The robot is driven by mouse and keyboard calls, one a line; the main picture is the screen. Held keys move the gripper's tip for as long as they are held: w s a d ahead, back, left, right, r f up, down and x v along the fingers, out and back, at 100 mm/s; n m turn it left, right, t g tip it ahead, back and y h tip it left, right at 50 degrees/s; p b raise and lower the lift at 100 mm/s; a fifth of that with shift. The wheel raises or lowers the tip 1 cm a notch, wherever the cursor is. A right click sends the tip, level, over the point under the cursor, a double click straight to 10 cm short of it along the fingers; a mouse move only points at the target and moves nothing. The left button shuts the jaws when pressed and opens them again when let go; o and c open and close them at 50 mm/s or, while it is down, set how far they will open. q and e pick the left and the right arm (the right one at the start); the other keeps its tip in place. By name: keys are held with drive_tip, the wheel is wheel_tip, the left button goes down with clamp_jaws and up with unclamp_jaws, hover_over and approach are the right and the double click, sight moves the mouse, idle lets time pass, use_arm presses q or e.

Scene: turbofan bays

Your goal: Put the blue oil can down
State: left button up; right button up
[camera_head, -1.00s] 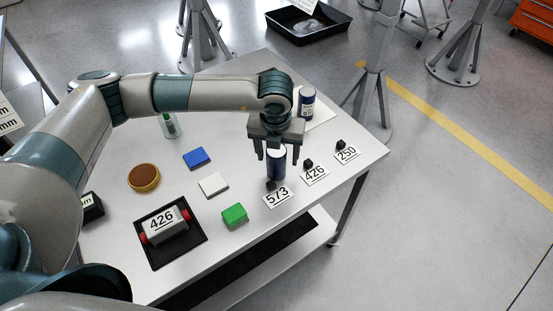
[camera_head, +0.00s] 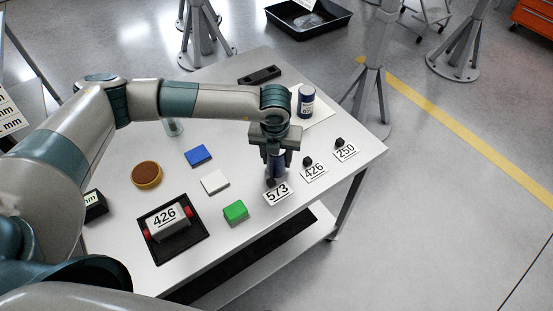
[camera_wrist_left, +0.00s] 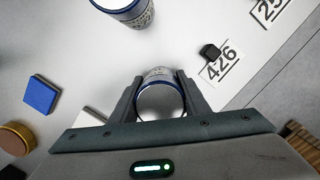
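A blue can (camera_head: 277,168) with a silvery top is between the fingers of my left gripper (camera_head: 276,170), just behind the card marked 573. In the left wrist view the can (camera_wrist_left: 160,98) sits between both fingers, which press close against its sides; the left gripper (camera_wrist_left: 160,80) looks shut on it. The can is upright and at or very near the table top; I cannot tell whether it touches. A second blue can with a white label (camera_head: 306,101) stands on a white sheet at the table's back right. My right gripper is not in view.
Cards marked 573 (camera_head: 277,193), 426 (camera_head: 314,172) and 250 (camera_head: 346,152) line the right edge, with small dark knobs beside them. Blue (camera_head: 198,155), white (camera_head: 214,182) and green (camera_head: 236,211) blocks lie left. A black tray (camera_head: 193,246) holds a block marked 426.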

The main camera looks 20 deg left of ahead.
use_arm(q)
drive_tip(key=c, duration=0.3)
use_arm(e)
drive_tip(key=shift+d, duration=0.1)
use_arm(q)
drive_tip(key=shift+r, duration=0.15)
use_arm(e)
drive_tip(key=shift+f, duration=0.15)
